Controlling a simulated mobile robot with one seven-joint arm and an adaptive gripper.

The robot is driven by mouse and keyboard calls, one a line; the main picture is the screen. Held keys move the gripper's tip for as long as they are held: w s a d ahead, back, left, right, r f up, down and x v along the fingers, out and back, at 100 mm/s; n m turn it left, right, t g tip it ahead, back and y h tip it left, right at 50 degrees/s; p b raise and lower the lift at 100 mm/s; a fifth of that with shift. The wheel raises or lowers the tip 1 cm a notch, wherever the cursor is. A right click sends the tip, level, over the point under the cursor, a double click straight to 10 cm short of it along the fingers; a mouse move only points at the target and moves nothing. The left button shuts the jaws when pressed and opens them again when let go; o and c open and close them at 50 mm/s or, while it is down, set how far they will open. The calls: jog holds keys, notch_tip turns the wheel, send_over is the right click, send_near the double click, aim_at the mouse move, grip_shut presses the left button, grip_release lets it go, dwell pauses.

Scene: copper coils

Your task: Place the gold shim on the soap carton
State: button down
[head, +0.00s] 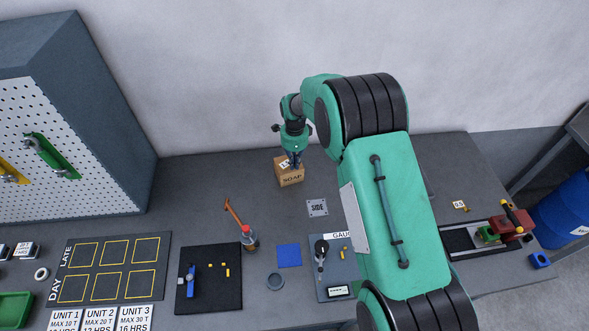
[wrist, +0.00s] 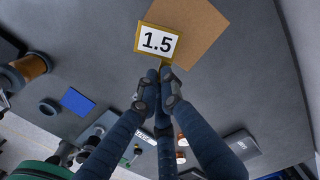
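The gold shim (wrist: 158,42) is a gold-edged square with a white face marked 1.5. In the wrist view my gripper (wrist: 160,75) has its fingers together at the narrow tab on the shim's edge. The brown soap carton (wrist: 198,28) lies behind the shim, which overlaps the carton's left part. In the head view the soap carton (head: 290,177) stands on the bench near the wall. My gripper (head: 294,160) points down over its top, with the shim (head: 284,163) there. I cannot tell whether the shim touches the carton.
A metal SME plate (head: 317,207) lies right of the carton. A red-handled tool (head: 234,211), a blue square (head: 289,255) and a black mat (head: 209,290) are nearer the front. Another small tag marked 0.5 (head: 459,204) lies at right, near a red vise (head: 510,224).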

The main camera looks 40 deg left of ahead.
jog(key=shift+f+p, duration=0.3)
jog(key=shift+f, duration=1.5)
jog(key=c, duration=1.9)
grip_release()
jog(key=shift+f, duration=0.1)
notch_tip(320, 180, up, 12)
jog(key=shift+r+b, duration=0.15)
jog(key=shift+b, duration=0.5)
jog(key=shift+w, duration=0.1)
